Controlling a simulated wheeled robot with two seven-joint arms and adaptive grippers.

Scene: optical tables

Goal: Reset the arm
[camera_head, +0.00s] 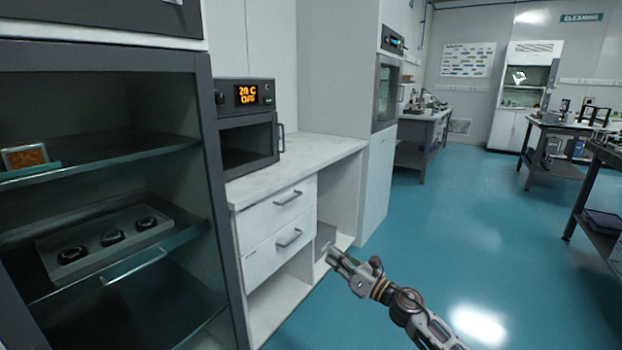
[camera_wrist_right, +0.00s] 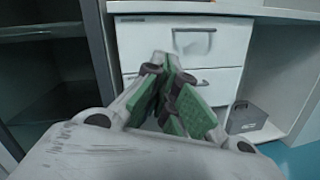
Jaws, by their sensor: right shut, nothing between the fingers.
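My right gripper (camera_head: 335,258) comes in from the lower right of the head view, in front of the white drawer unit. It is shut and empty. In the right wrist view its green-padded fingers (camera_wrist_right: 167,88) meet, with the drawers behind them. It appears apart from the drawers. My left gripper is not in view.
A dark-framed glass cabinet (camera_head: 208,150) stands at left, holding a tray (camera_head: 92,250) with round black parts. A small oven (camera_head: 246,150) sits on the counter (camera_head: 310,153) above two drawers (camera_head: 272,225). A grey box (camera_wrist_right: 246,118) is in the open bay. Blue floor (camera_head: 440,220) is free at right.

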